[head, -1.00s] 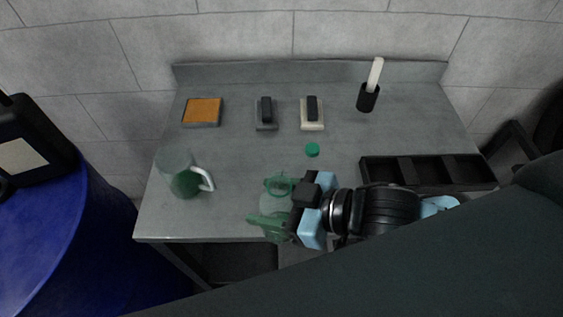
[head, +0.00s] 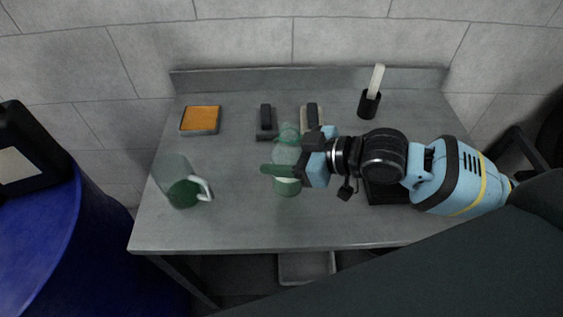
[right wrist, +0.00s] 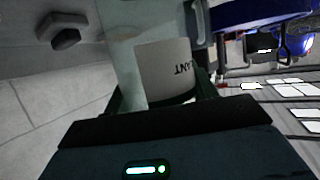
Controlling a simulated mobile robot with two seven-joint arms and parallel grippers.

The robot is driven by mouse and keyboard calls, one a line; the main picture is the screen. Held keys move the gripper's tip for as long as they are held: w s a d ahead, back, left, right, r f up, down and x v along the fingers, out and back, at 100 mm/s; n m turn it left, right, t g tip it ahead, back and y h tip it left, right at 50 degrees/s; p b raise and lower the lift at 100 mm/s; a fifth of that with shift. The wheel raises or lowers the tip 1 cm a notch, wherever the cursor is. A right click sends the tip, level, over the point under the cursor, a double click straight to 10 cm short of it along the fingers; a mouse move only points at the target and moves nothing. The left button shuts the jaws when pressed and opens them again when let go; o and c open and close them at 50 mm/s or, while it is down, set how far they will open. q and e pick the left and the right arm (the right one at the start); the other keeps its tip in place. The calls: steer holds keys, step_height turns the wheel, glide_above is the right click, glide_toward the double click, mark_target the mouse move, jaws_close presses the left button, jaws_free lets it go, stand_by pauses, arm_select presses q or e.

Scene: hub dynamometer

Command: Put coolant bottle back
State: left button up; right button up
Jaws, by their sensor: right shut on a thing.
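The coolant bottle (head: 286,158) is translucent with a green ring at its top and green in its lower part. My right gripper (head: 290,172) is shut on it, coming from the right over the middle of the grey table. In the right wrist view the bottle (right wrist: 125,60) stands between the fingers, with a pale label (right wrist: 165,72) showing the letters "LANT". I cannot tell whether its base touches the table. My left gripper is out of view.
The grey table (head: 235,225) holds a clear jug (head: 177,181) with green liquid at left, an orange-topped tray (head: 200,119), two dark-handled blocks and a black cup (head: 369,103) with a white handle. My right arm partly covers a black divided tray (head: 384,193). A blue drum (head: 45,235) stands left.

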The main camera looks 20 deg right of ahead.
steer(key=shift+w+d+f, duration=0.1)
steer(key=shift+w+f, duration=0.05)
steer(key=shift+f, duration=1.6)
steer(key=shift+f, duration=0.1)
steer(key=o, duration=1.1)
steer(key=shift+f, duration=0.1)
steer(key=shift+c, duration=0.2)
steer(key=shift+r, duration=0.25)
steer(key=v, duration=1.2)
